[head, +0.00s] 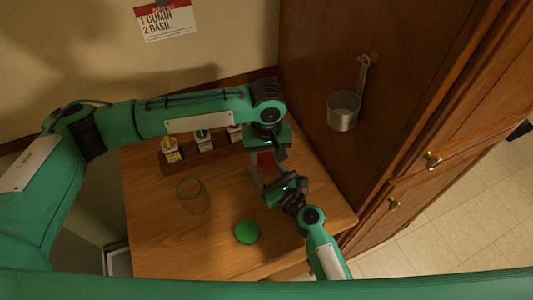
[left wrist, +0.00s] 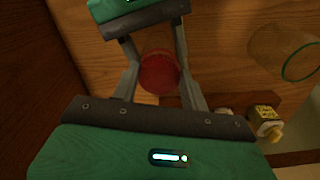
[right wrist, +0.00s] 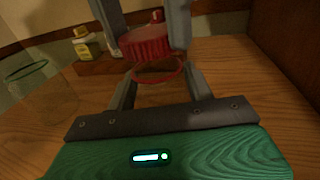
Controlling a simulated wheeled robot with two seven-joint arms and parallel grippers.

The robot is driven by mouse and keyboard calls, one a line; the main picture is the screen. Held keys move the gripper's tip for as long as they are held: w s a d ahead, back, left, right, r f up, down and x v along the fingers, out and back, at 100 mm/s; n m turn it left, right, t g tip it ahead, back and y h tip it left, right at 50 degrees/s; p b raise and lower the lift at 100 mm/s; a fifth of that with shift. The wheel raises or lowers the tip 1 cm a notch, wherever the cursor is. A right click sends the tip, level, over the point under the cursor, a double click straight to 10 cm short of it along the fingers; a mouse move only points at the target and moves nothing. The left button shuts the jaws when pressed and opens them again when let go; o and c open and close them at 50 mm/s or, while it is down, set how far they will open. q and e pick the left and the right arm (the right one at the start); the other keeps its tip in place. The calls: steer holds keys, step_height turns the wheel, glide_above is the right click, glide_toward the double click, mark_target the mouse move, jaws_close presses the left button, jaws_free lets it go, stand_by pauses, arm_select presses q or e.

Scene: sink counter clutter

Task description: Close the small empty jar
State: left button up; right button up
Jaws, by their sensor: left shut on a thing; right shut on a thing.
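The red lid (right wrist: 145,43) is between the fingers of my left gripper (head: 265,152), which is shut on it. It also shows in the head view (head: 265,161) and the left wrist view (left wrist: 160,73). The small clear jar, with a thin red rim (right wrist: 158,74), is between the fingers of my right gripper (head: 266,180), which is shut on it. In the right wrist view the lid is just above the rim, slightly off to the left, and looks apart from it. The jar's clear body is hard to make out.
A larger clear jar with a green rim (head: 192,196) stands left on the wooden counter (head: 155,240). A green lid (head: 247,232) lies near the front. Several spice jars (head: 204,140) stand in a wooden rack behind. A metal cup (head: 342,112) hangs on the cabinet side at right.

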arm_select(q)
steer(key=shift+f, duration=0.55)
